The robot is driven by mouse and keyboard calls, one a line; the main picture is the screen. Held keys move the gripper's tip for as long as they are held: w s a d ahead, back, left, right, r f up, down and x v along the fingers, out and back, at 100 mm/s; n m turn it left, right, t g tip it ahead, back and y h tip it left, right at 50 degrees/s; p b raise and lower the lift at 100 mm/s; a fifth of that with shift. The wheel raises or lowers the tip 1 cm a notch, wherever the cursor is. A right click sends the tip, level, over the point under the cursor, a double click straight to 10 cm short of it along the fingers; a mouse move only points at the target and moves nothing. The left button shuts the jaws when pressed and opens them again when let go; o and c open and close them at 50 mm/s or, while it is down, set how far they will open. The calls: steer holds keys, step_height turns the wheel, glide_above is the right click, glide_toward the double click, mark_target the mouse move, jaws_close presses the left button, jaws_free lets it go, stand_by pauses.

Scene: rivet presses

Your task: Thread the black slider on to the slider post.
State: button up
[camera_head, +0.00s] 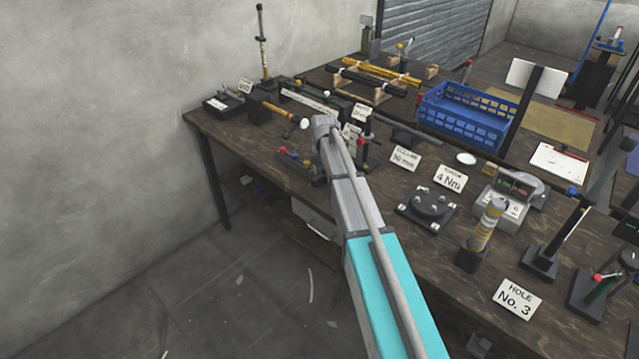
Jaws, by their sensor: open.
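My arm reaches from the bottom of the head view up to the table, and its grey wrist end is near the middle left. My gripper is hidden behind the wrist, so its fingers do not show. I cannot pick out the black slider with certainty. Several upright posts could be the slider post: a tall thin post (262,45) at the back left, a yellow banded post (484,228) on a dark foot, and a dark post (563,238) on a flat base at the right. None is labelled as such legibly.
The dark table (250,150) is crowded. A blue crate (467,114), black and yellow rods on wooden cradles (362,93), a grey device (505,198), a round black fixture (429,210) and a "HOLE No. 3" card (517,299) stand around. Floor at left is mostly clear.

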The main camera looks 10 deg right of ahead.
steer(key=shift+f, duration=0.1)
steer(key=shift+c, duration=0.2)
stand_by(0.4)
steer(key=c, duration=0.7)
